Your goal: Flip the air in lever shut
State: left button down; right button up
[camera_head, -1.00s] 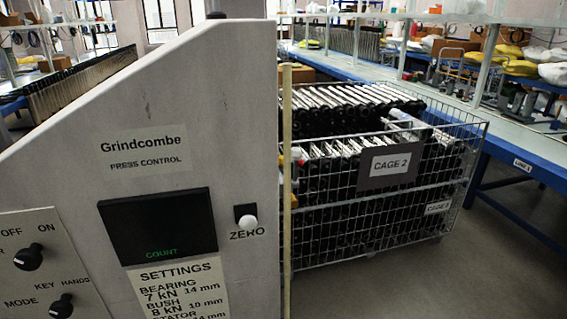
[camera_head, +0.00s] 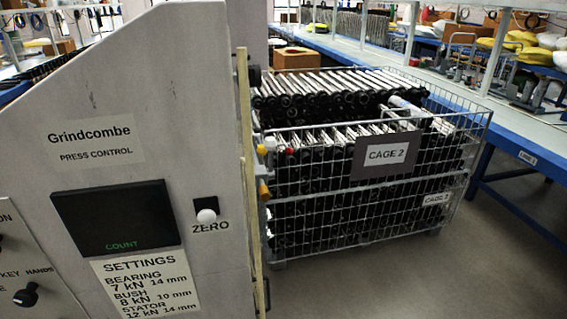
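No lever labelled air in can be read in the head view. Beyond the right edge of the grey press control panel (camera_head: 150,100), small fittings show in front of the cage: a yellow knob (camera_head: 262,150), a red-tipped piece (camera_head: 289,151) and an orange handle (camera_head: 264,190). I cannot tell whether one of these is the lever, nor how it is set. The panel hides whatever is behind it. Neither of my grippers is in view.
The wire cage marked CAGE 2 (camera_head: 386,154), full of tubes, stands right of the panel. A long blue bench (camera_head: 510,115) runs along the right. The panel has a dark COUNT display (camera_head: 115,217) and a white ZERO knob (camera_head: 206,216). Grey floor (camera_head: 430,280) is clear at front right.

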aim_at(260, 150)
jog(key=i+l, duration=0.65)
jog(key=l, duration=0.15)
jog(key=i+l, duration=0.15)
jog(key=i, duration=0.15)
jog(key=i+l, duration=0.2)
jog(key=i, duration=0.15)
jog(key=z, duration=0.05)
